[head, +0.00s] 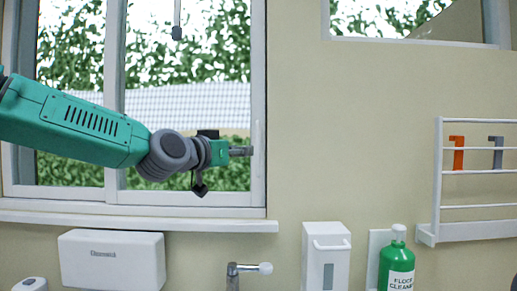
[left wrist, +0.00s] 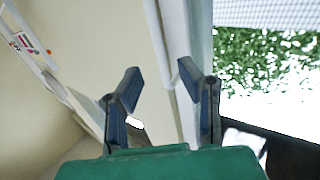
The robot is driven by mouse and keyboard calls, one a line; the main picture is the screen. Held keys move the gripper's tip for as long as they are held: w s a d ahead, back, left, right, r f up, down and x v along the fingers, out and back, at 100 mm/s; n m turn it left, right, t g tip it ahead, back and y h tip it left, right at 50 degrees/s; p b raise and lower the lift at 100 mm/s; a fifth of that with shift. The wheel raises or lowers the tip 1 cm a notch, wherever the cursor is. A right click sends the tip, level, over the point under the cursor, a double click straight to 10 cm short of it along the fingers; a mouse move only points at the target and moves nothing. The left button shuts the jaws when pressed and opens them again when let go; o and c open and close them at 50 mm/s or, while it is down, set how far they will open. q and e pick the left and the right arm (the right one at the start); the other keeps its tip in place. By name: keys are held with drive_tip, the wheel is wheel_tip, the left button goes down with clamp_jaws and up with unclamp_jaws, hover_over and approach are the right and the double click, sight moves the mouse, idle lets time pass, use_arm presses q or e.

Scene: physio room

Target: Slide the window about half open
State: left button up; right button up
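The window (head: 114,100) has white frames and fills the left of the head view. Its right sash (head: 236,197) sits against the right side of the frame, with no open gap that I can see. A slim upright white handle (head: 257,135) is on the sash's right stile; it also shows in the left wrist view (left wrist: 157,42). My left gripper (head: 250,151) is at the handle's height, in front of the stile. In the left wrist view its two dark fingers (left wrist: 160,82) are apart, with the handle between them; I cannot tell whether either touches it. My right gripper is out of view.
A white sill (head: 140,221) runs below the window. Under it are a white box (head: 111,262), a tap (head: 248,268), a dispenser (head: 326,258) and a green bottle (head: 396,265). A white wall rack (head: 437,180) is at the right. The wall between window and rack is bare.

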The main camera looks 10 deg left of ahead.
sight(257, 169)
use_arm(q)
drive_tip(key=p+x, duration=0.1)
drive_tip(key=x, duration=0.7)
clamp_jaws()
